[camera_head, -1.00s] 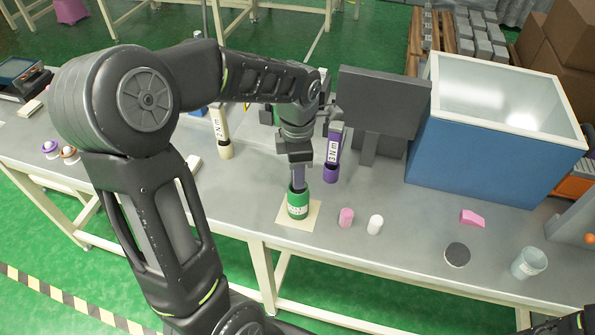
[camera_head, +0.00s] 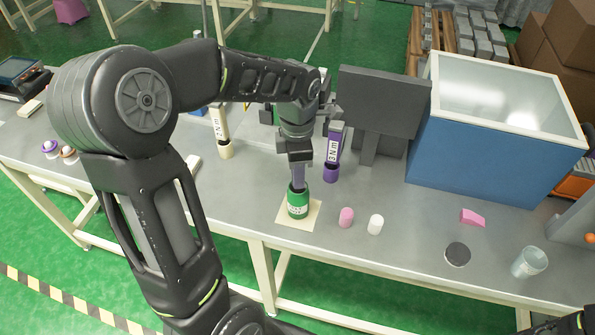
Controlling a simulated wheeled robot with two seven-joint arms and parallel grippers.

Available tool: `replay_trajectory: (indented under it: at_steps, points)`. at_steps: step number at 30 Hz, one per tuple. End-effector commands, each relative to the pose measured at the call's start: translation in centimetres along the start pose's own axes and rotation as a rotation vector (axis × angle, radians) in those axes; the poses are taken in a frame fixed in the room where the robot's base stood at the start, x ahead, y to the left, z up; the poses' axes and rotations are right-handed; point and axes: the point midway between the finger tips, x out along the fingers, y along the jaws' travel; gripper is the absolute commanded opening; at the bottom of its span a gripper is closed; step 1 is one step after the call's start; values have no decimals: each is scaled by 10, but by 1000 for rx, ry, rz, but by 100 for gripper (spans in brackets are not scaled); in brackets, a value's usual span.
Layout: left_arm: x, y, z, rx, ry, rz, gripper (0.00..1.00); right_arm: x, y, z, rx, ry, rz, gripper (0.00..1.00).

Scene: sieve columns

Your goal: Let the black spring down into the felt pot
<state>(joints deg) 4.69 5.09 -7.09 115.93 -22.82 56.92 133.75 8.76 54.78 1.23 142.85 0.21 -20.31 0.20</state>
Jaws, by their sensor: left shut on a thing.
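A green pot (camera_head: 298,207) with a white label stands upright on a pale square mat (camera_head: 284,217) near the front edge of the table. My left gripper (camera_head: 299,184) points down right over the pot, its tips at or just inside the dark mouth. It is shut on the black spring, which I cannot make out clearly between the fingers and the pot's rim. How deep the spring sits is hidden.
A purple holder (camera_head: 331,173) with a "3 N·m" tool stands close behind right of the pot, a cream holder (camera_head: 226,151) behind left. A blue bin (camera_head: 490,160) fills the back right.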

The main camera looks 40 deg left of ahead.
Motion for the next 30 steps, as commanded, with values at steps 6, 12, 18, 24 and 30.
replay_trajectory:
  at_steps: [6,12,18,24,30]
  points:
    - [0,0,0,0,0,0,0,0,0,0,0,0,0,36]
    - [0,0,0,0,0,0,0,1,0,0,0,0,0,36]
    - [0,0,0,0,0,0,0,1,0,0,0,0,0,36]
    - [3,0,0,0,0,0,0,3,1,0,0,0,0,36]
    - [7,0,0,0,0,0,0,6,2,0,0,0,0,36]
